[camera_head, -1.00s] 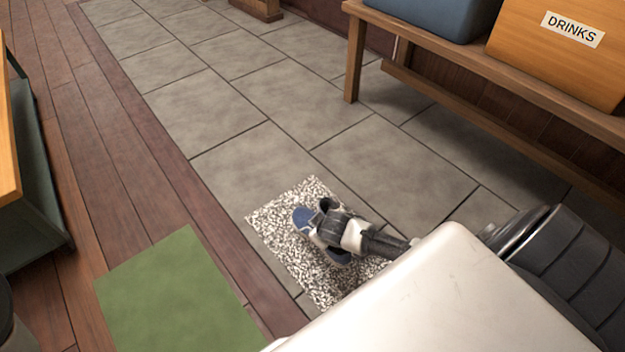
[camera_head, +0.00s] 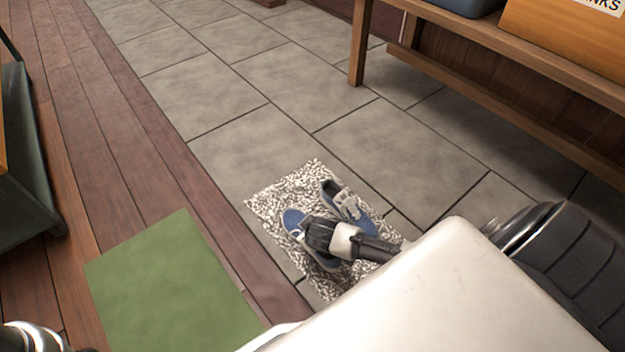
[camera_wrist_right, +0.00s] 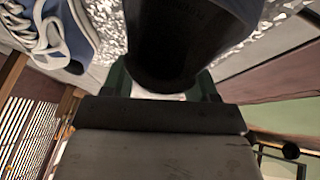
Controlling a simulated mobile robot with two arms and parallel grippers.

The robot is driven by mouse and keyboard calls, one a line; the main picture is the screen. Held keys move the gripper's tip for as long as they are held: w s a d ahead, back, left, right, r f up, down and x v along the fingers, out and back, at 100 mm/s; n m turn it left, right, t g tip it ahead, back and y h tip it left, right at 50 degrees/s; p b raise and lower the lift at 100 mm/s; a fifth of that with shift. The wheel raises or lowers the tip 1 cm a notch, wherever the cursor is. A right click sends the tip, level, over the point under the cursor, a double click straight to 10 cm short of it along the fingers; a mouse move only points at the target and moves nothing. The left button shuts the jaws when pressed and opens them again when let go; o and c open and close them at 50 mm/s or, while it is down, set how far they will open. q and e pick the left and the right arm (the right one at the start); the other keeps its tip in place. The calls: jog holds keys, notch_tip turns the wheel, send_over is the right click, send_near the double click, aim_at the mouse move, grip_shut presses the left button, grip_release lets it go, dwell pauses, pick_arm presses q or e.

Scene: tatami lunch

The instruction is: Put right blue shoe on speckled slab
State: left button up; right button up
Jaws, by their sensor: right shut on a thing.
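The speckled slab (camera_head: 278,190) lies on the grey floor tiles. Two blue shoes with pale trim are over it in the head view. My right gripper (camera_head: 318,236) is shut on the left-hand one, the held blue shoe (camera_head: 292,220), and covers its middle. Whether its sole touches the slab I cannot tell. The other blue shoe (camera_head: 334,193) is just right of it, on the slab. In the wrist view the held shoe (camera_wrist_right: 190,35) is a dark shape between the fingers; the other shoe (camera_wrist_right: 75,30) shows its laces at left. My left gripper is not in view.
A green mat (camera_head: 165,285) lies left of the slab on the wooden floor. A wooden bench (camera_head: 480,45) with an orange box (camera_head: 570,35) stands at upper right. The tiles beyond the slab are clear.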

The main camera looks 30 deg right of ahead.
jog(key=o, duration=1.1)
